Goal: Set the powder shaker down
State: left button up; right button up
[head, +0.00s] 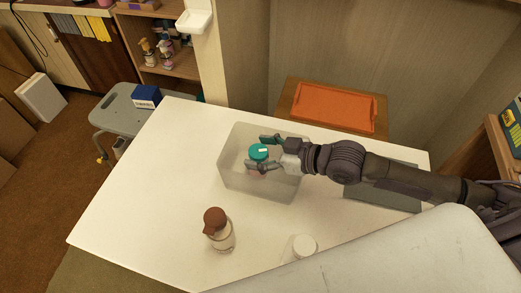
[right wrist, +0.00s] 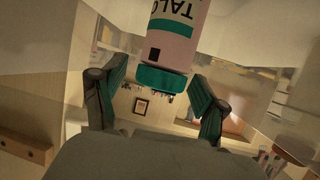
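The powder shaker (head: 258,153) has a teal cap and a pink body, and it stands within the outline of a translucent bin (head: 232,187) on the white table. Whether its base rests on the bin floor is hidden. In the right wrist view the shaker (right wrist: 178,38) shows its "TALC" label and teal cap. My right gripper (head: 264,152) reaches in from the right over the bin, its fingers on either side of the cap. In the wrist view the fingers of this gripper (right wrist: 161,88) are spread, with gaps beside the cap. My left gripper is out of view.
On the white table (head: 150,200) stand a brown-capped bottle (head: 220,238) and a white-capped jar (head: 304,246). A grey mat (head: 385,200) lies under my right arm. Behind is an orange tray (head: 335,107). The table's left part is clear.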

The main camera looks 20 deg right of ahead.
jog(key=shift+s+d+r, duration=0.1)
jog(key=shift+r, duration=0.2)
jog(key=shift+p+v, duration=4.9)
jog(key=shift+v, duration=0.9)
